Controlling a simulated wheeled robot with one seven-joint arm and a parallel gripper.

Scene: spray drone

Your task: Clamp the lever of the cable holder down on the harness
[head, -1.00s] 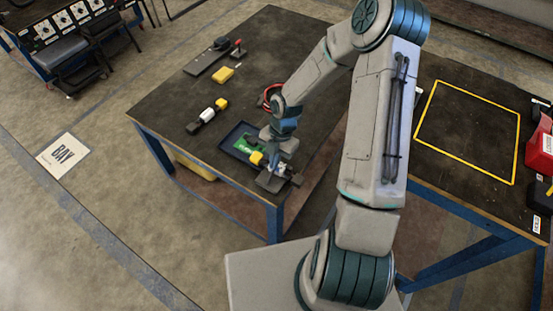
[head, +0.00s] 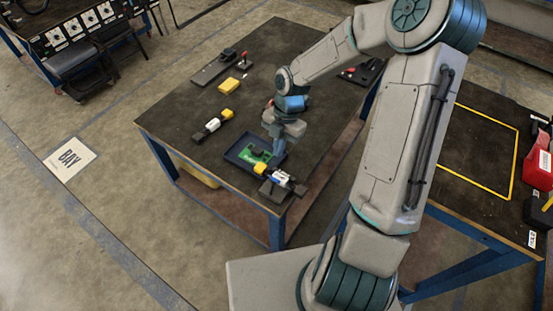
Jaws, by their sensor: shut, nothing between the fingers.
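My gripper (head: 278,148) is at the right edge of a blue tray (head: 232,153) holding a green board (head: 255,153). It is shut and empty, behind the cable holder and apart from it. What seems to be the cable holder is a dark block (head: 269,190) near the table's front corner. A harness-like piece lies across it, with a yellow end (head: 260,168), a white and blue middle (head: 281,178) and a dark right end. The lever is too small to make out, so I cannot tell if it is down.
A yellow-tipped white and black part (head: 212,125) lies left on the table (head: 175,115). Another table with a yellow outlined square (head: 515,165) stands right.

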